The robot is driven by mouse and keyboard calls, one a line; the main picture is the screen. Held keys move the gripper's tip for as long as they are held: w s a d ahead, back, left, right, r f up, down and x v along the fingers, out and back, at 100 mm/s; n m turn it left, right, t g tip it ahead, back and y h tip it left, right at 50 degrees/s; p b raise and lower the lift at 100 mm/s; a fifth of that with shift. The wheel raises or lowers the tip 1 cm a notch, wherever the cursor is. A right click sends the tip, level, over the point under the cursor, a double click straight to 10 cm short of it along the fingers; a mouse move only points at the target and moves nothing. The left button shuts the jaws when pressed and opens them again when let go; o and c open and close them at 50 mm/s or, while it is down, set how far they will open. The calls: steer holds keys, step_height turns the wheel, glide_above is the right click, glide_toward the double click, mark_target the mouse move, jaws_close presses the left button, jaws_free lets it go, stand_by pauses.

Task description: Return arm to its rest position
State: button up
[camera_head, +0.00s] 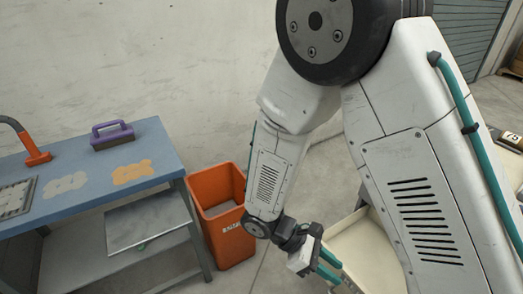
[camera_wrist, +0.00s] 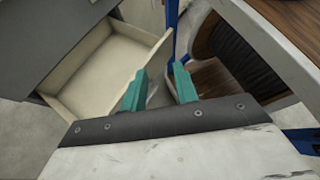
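My arm fills the right half of the head view, a white arm with black joints, bent at its elbow with the forearm hanging down. My gripper (camera_head: 328,268) is at the low end of the arm, to the right of the orange bin, partly hidden by my own upper link. In the wrist view, my gripper (camera_wrist: 160,80) has its two teal fingers apart, with nothing seen between them.
An open cream drawer (camera_wrist: 82,88) lies beyond the fingers, left of a dark wooden surface (camera_wrist: 212,78). The orange bin (camera_head: 229,246) stands beside a blue-topped table (camera_head: 85,190). A purple-handled brush (camera_head: 112,134) lies on that table.

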steer(key=s+d+r+m+t+y, duration=0.2)
steer(key=r+m, duration=0.3)
steer(key=r, duration=0.4)
steer(key=s+d+r+m+t+y, duration=0.2)
steer(key=d+r+m+y, duration=0.3)
steer(key=r, duration=0.4)
steer(key=s+d+r+m+t+y, duration=0.2)
steer(key=r+m, duration=0.3)
steer(key=r, duration=0.4)
steer(key=shift+s+d+r+y, duration=0.3)
steer(key=shift+s+d+y, duration=0.3)
steer(key=shift+y, duration=0.3)
